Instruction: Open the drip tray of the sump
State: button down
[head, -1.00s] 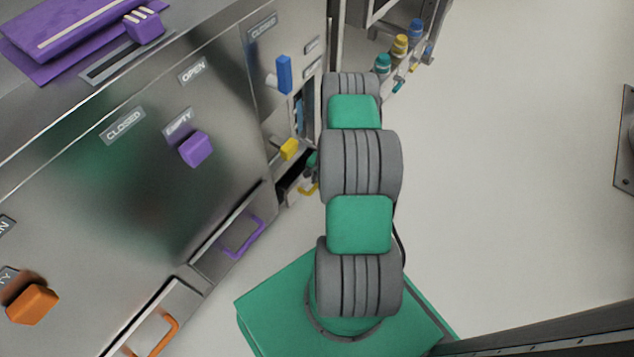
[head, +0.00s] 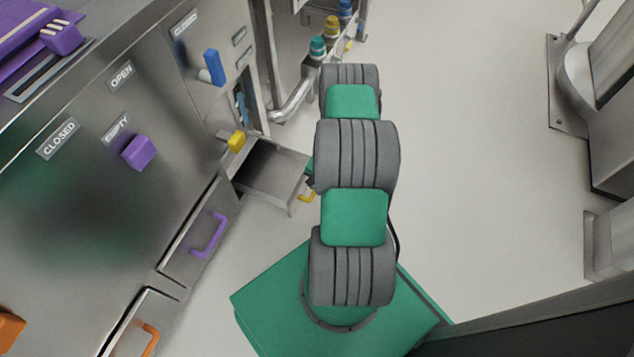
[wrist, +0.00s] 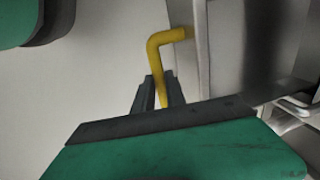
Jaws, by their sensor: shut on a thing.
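The drip tray (head: 268,176), a grey metal drawer with a yellow handle (head: 307,197), sticks well out of the low front of the steel cabinet. Its inside shows from above and looks empty. In the wrist view the bent yellow handle (wrist: 160,50) runs from the tray's grey front (wrist: 222,50) down between the dark fingers of my gripper (wrist: 158,92). My gripper is shut on this handle. In the head view my arm hides most of the gripper and part of the handle.
A yellow knob (head: 236,141) sits just above the tray opening. Drawers with a purple handle (head: 210,236) and an orange handle (head: 148,340) are closed to the left. A bent pipe (head: 292,104) stands behind the tray. Open floor (head: 470,170) lies to the right.

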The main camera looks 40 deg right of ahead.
jog(key=c, duration=1.4)
grip_release()
jog(key=shift+o, duration=0.2)
notch_tip(320, 180, up, 8)
jog(key=s+p, duration=0.1)
jog(key=p, duration=0.2)
jog(key=shift+s+d+f, duration=0.15)
jog(key=shift+d+f, duration=0.05)
jog(key=shift+d, duration=0.1)
jog(key=w+a+r+n+p, duration=0.25)
jog(key=r+p, duration=0.25)
jog(key=r, duration=0.8)
jog(key=w+a+r+n+p, duration=0.2)
jog(key=a+r+p, duration=0.25)
jog(key=r, duration=0.85)
jog(key=w+a+r+n+p, duration=0.25)
jog(key=r+p, duration=0.25)
jog(key=r, duration=0.8)
jog(key=s+a+r+n+p, duration=0.1)
jog(key=s+a+r+p, duration=0.3)
jog(key=r, duration=0.6)
jog(key=s+a+r+n+p, duration=0.2)
jog(key=s+a+r+p, duration=0.3)
jog(key=r, duration=0.5)
jog(key=s+a+r+n+t+h+p, duration=0.1)
jog(key=s+a+r+p, duration=0.3)
jog(key=r, duration=0.6)
jog(key=shift+s+a+r+n+p, duration=0.15)
jog(key=shift+a+r+n+p, duration=0.1)
jog(key=shift+a+n+p, duration=0.35)
